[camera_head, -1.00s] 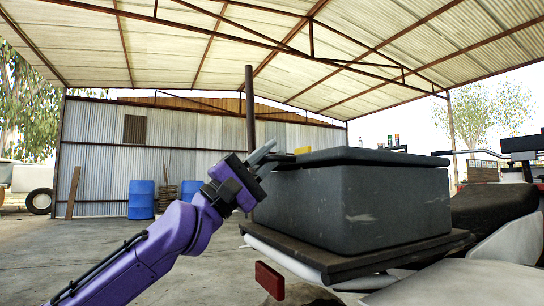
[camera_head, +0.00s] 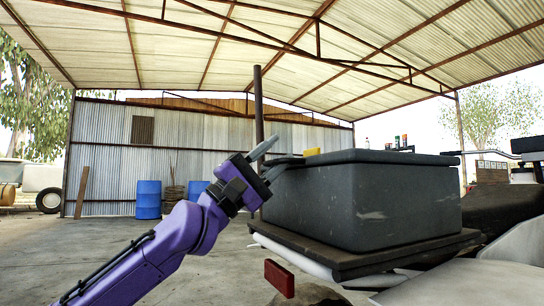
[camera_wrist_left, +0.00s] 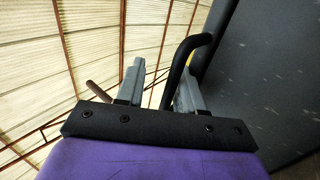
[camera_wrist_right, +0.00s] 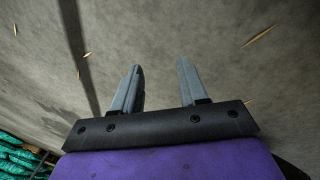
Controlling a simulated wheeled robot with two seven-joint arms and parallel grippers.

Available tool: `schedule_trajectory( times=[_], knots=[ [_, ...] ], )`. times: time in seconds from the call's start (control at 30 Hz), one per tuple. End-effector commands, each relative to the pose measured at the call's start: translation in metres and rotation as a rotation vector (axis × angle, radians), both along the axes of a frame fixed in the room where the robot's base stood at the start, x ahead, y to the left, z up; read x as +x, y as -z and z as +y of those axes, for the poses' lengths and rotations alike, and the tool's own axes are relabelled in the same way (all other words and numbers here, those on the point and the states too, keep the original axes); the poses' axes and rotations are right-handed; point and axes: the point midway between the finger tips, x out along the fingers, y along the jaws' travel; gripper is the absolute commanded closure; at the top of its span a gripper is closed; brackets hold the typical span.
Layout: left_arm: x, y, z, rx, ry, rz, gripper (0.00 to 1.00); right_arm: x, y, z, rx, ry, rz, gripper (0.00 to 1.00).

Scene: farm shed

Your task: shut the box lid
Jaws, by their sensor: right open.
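The dark grey box (camera_head: 365,208) stands on a flat rack. Its lid (camera_head: 385,156) lies level on top, with no clear gap visible at the rim. My left gripper (camera_head: 275,158) is at the box's left upper edge, its fingers apart. In the left wrist view a black curved handle (camera_wrist_left: 183,62) runs between the fingers of my left gripper (camera_wrist_left: 160,85), close to the right finger; I cannot tell whether they touch. The box's dark side (camera_wrist_left: 265,75) fills the right. My right gripper (camera_wrist_right: 160,88) is open and empty over bare ground, outside the head view.
The rack (camera_head: 370,255) juts out under the box, with a red reflector (camera_head: 279,278) below it. A yellow item (camera_head: 312,152) and small bottles (camera_head: 398,142) show behind the lid. Blue barrels (camera_head: 148,199) stand far back. The floor at left is clear.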

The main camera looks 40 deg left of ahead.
Motion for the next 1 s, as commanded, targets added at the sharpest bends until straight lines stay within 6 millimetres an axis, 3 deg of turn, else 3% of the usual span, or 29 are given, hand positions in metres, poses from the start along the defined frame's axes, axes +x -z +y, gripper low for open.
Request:
schedule_trajectory(
  times=[0.23,0.53,0.77,1.0],
  knots=[
    [-0.02,0.016,0.013,-0.003,-0.002,-0.001,0.63,-0.009,-0.011,0.007,0.025,0.013,0.051,0.57],
    [-0.056,0.047,0.032,-0.005,-0.002,-0.001,0.63,-0.058,-0.063,0.046,0.15,0.054,0.318,0.57],
    [-0.07,0.065,0.04,-0.003,-0.003,0.0,0.63,-0.052,-0.074,0.058,0.155,0.135,0.25,0.57],
    [-0.072,0.069,0.041,-0.001,-0.004,-0.001,0.63,-0.051,-0.072,0.06,0.156,0.146,0.241,0.57]
  ],
)
